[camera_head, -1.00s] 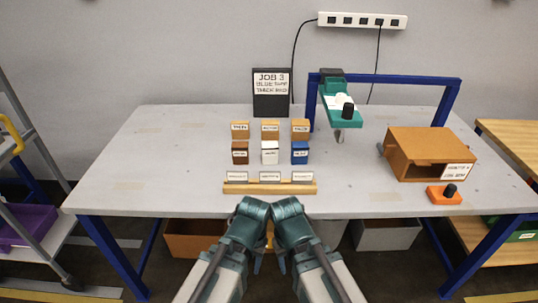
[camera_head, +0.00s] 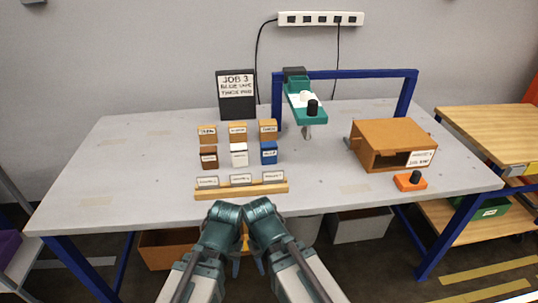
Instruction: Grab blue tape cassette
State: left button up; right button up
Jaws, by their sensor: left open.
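The blue tape cassette (camera_head: 269,153) is a small blue block with a white label, standing at the right end of the front row of blocks on the grey table. Nothing touches it from my side. My two arms come up from the bottom centre and bend at the table's front edge. My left gripper (camera_head: 237,267) is open, low in front of the table and mostly hidden by my arm links. It is well short of the cassette. Of my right gripper (camera_head: 262,267) only a sliver shows, so its jaws cannot be read.
A white block (camera_head: 239,155) and a brown block (camera_head: 208,157) stand left of the cassette, with several orange-brown blocks behind. A wooden label rack (camera_head: 241,191) lies in front. A teal plotter head (camera_head: 305,105) and an orange-brown box (camera_head: 393,144) are to the right.

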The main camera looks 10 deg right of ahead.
aim_at(268, 149)
jog(key=z, duration=1.05)
jog(key=j+z, duration=0.15)
jog(key=z, duration=0.15)
jog(key=j+z, duration=0.3)
jog(key=k+j, duration=0.1)
jog(key=j, duration=0.2)
jog(key=k+j, duration=0.1)
jog(key=j, duration=0.25)
jog(key=k+j, duration=0.1)
jog(key=j, duration=0.2)
